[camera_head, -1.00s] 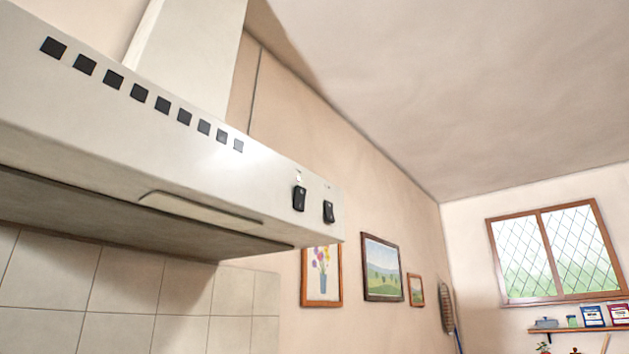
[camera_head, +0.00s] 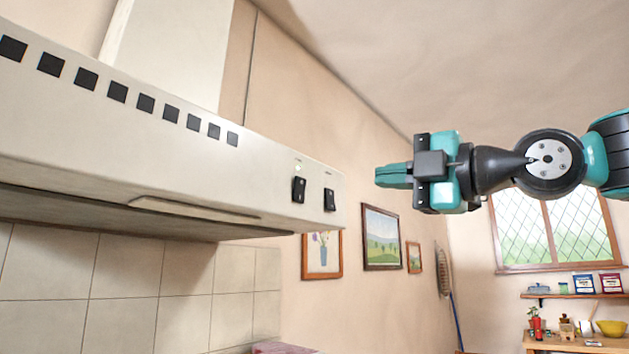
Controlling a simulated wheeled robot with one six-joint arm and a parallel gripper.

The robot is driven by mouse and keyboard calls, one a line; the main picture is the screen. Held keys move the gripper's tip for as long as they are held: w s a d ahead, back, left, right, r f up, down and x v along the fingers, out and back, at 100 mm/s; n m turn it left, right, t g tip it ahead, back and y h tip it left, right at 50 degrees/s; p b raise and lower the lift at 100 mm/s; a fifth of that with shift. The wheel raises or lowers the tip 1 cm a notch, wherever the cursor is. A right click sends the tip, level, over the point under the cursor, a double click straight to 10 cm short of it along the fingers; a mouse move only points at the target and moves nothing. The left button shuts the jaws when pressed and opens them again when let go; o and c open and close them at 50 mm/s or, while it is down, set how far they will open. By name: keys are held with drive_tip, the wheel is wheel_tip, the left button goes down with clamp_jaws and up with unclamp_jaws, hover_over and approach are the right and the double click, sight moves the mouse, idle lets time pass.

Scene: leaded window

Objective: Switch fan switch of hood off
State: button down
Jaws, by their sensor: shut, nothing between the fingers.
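The hood (camera_head: 90,150) is a long pale metal body at the left with a row of dark square vents. Two black rocker switches sit near its right end: one on the left (camera_head: 298,189) and one on the right (camera_head: 330,199). A small light mark is above the left one. The frames do not show which is the fan switch. My gripper (camera_head: 380,176), teal and black, is to the right of the hood, pointing left. It is shut and empty, apart from the switches in the picture, slightly above their height.
A pale tiled wall (camera_head: 120,295) is below the hood. Framed pictures (camera_head: 381,238) hang on the wall behind. A window (camera_head: 555,230), a shelf (camera_head: 575,295) and a wooden cabinet (camera_head: 570,345) are at the right. The space between my gripper and the hood looks clear.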

drive_tip(key=p+x, duration=0.4)
drive_tip(key=x, duration=0.2)
drive_tip(key=p+x, duration=0.3)
drive_tip(key=x, duration=0.3)
drive_tip(key=shift+a+r+p, duration=0.1)
drive_tip(key=shift+r+p, duration=0.15)
drive_tip(key=shift+p, duration=0.15)
drive_tip(key=shift+w+a+f, duration=0.1)
drive_tip(key=shift+w+a, duration=0.25)
drive_tip(key=shift+a, duration=0.05)
drive_tip(key=shift+a+f, duration=0.1)
drive_tip(key=shift+f, duration=0.05)
drive_tip(key=shift+w, duration=0.1)
drive_tip(key=shift+b, duration=0.55)
drive_tip(key=b, duration=0.7)
approach(304, 184)
drive_tip(key=s+d+r, duration=0.2)
drive_tip(key=s+d, duration=0.1)
drive_tip(key=d, duration=0.1)
drive_tip(key=shift+s+d+r, duration=0.35)
drive_tip(key=shift+d+r, duration=0.05)
